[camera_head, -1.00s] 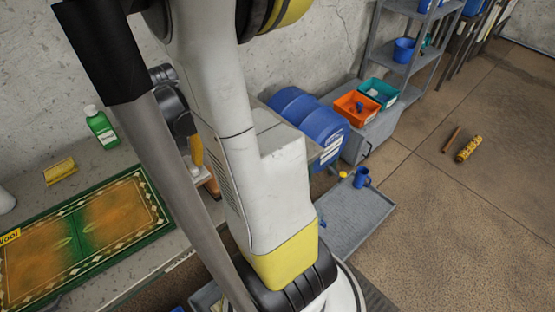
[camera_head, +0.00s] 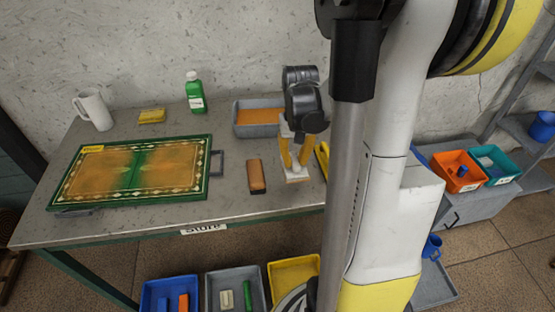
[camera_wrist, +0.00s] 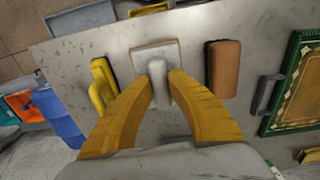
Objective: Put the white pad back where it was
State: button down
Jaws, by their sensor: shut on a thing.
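The white pad (camera_head: 297,178) is a flat pale block with a raised grey-white handle. My gripper (camera_head: 295,158) has yellow fingers, which are shut on that handle from above. In the wrist view the pad (camera_wrist: 140,57) lies beyond the fingertips (camera_wrist: 158,82), flat side towards the table. It is over the right part of the grey table (camera_head: 225,195), between a brown brush and a yellow-handled tool. I cannot tell whether its underside touches the table.
Left of the pad are a brown brush (camera_head: 256,177) and a patterned rug sample (camera_head: 130,172). A grey tray (camera_head: 237,122) with orange contents stands behind. The yellow-handled tool (camera_wrist: 103,85) is close on the other side. Blue (camera_head: 146,298), grey (camera_head: 210,292) and yellow (camera_head: 275,285) bins sit below.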

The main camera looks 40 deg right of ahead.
aim_at(292, 153)
jog(key=shift+w+d+f+b, duration=0.25)
jog(key=shift+w+f, duration=0.2)
jog(key=shift+w, duration=0.2)
jog(key=shift+w+d+f+b, duration=0.1)
jog(key=shift+w+d+f, duration=0.15)
jog(key=shift+w+f, duration=0.3)
jog(key=shift+f+b, duration=0.9)
jog(key=shift+f, duration=0.9)
jog(key=shift+f, duration=0.2)
jog(key=c, duration=1.4)
grip_release()
jog(key=shift+r, duration=0.15)
